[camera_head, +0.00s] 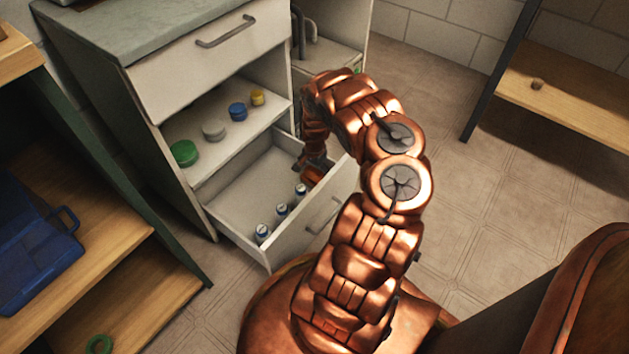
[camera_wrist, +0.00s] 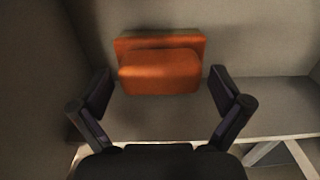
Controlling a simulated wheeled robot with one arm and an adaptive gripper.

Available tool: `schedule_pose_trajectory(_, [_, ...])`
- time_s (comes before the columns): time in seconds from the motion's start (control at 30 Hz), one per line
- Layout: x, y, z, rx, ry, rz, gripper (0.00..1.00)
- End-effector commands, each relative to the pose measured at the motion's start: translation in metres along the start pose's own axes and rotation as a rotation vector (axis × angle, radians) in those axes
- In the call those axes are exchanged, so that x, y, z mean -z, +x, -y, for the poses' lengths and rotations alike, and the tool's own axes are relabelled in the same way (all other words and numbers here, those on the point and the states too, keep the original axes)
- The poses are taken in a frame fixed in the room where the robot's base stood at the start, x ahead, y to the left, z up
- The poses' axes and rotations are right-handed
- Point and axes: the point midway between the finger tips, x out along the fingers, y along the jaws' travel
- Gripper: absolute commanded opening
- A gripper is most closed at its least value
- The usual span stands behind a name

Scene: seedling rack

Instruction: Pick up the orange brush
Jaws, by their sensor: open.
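The orange brush (camera_wrist: 160,72) lies in a corner of the open drawer, ahead of and between my fingers in the wrist view. In the head view only a small part of the brush (camera_head: 313,175) shows beside my arm. My gripper (camera_wrist: 160,92) is open, with one dark finger on each side of the brush and apart from it. In the head view my gripper (camera_head: 312,163) reaches down into the drawer (camera_head: 240,200) and is partly hidden by my arm.
Coloured round lids, including a green one (camera_head: 184,153), sit on the shelf above. A blue case (camera_head: 35,255) lies on the wooden rack at left. The tiled floor at right is clear.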

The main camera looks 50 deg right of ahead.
Motion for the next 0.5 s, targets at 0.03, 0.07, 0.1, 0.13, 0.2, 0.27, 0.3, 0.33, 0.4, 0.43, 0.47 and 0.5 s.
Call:
schedule_pose_trajectory(0.03, [0.0002,-0.0003,0.0001,0.0,0.0,0.0,1.0])
schedule_pose_trajectory(0.07, [0.0003,-0.0006,0.0001,0.0,0.0,-0.001,1.0])
schedule_pose_trajectory(0.1, [0.0003,-0.0008,0.0001,0.0,0.0,-0.001,1.0])
schedule_pose_trajectory(0.13, [0.0003,-0.0008,0.0,0.0,0.0,-0.001,1.0])
schedule_pose_trajectory(0.2, [0.0003,-0.0009,0.0001,0.0,-0.001,-0.001,0.97])
schedule_pose_trajectory(0.27, [0.0003,-0.0009,0.0001,0.0,-0.001,-0.001,0.91])
schedule_pose_trajectory(0.3, [0.0004,-0.001,0.0001,0.0,-0.001,-0.001,0.86])
schedule_pose_trajectory(0.33, [0.0004,-0.001,0.0002,0.0,-0.001,-0.001,0.83])
schedule_pose_trajectory(0.4, [0.0003,-0.001,0.0002,0.0,-0.001,-0.001,0.76])
schedule_pose_trajectory(0.43, [0.0004,-0.001,0.0002,0.0,-0.001,-0.001,0.73])
schedule_pose_trajectory(0.47, [0.0003,-0.001,0.0001,0.0,-0.001,-0.001,0.7])
schedule_pose_trajectory(0.5, [0.0004,-0.001,0.0001,0.0,-0.001,-0.001,0.66])
